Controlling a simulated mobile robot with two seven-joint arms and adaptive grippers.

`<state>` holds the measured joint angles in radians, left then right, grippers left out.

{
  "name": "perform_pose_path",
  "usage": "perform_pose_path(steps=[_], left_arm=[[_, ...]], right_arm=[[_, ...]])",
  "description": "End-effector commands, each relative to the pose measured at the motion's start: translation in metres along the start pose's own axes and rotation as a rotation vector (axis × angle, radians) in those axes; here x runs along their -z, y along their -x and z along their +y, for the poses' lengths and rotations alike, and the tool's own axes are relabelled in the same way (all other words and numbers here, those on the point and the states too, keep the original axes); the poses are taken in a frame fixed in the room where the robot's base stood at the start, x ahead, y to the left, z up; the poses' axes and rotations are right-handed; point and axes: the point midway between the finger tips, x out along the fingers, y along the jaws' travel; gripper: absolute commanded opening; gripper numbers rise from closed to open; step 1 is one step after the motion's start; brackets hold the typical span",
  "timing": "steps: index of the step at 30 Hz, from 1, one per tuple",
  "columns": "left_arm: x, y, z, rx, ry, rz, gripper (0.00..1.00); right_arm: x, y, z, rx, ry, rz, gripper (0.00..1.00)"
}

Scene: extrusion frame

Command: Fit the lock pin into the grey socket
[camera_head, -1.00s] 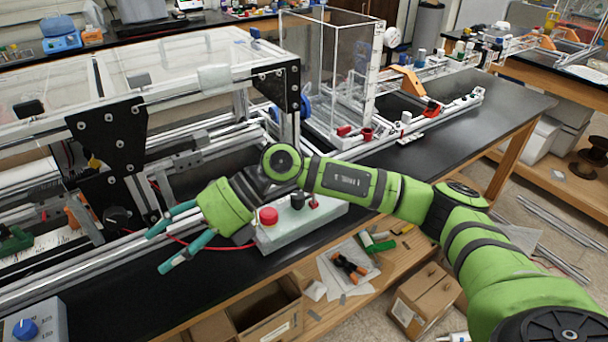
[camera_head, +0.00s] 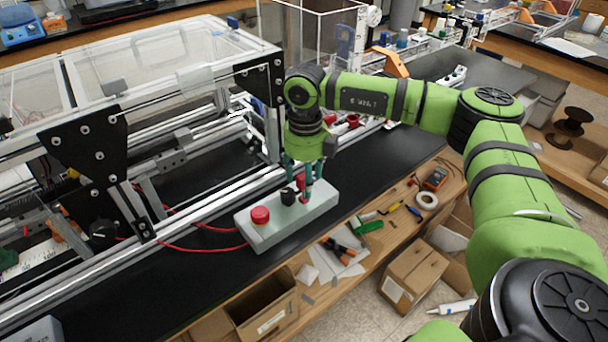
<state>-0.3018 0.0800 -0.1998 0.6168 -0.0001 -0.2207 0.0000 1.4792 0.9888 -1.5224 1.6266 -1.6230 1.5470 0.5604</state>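A pale grey-green control box (camera_head: 262,232) lies on the black bench top. It carries a red round button (camera_head: 260,215), a black knob (camera_head: 288,196) and a small red piece (camera_head: 302,184) that may be the lock pin. My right gripper (camera_head: 299,188) points down over the right end of the box. Its teal fingers are apart, one on each side of the red piece; I cannot tell whether they touch it. The grey socket cannot be made out clearly; the gripper covers part of the box top. My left gripper is out of view.
The aluminium extrusion frame with clear panels and a black corner plate (camera_head: 85,150) stands just left of and behind the box. Red cables (camera_head: 205,248) run from the box to it. Black bench top right of the box is clear.

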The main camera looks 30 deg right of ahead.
Motion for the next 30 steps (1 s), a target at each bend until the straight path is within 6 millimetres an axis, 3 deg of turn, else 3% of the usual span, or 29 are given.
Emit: perform_pose_path(steps=[10,14,15,30], left_arm=[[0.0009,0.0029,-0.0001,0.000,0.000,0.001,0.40],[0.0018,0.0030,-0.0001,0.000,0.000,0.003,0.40],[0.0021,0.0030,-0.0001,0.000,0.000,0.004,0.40],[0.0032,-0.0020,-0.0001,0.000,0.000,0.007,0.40]], right_arm=[[-0.0001,-0.0113,0.0005,-0.001,0.001,-0.001,0.59],[-0.0001,-0.0111,0.0006,-0.001,0.001,-0.001,0.07],[0.0000,-0.0111,0.0007,-0.001,0.001,-0.001,0.00],[-0.0006,-0.0041,0.0015,-0.003,0.002,-0.002,0.00]])
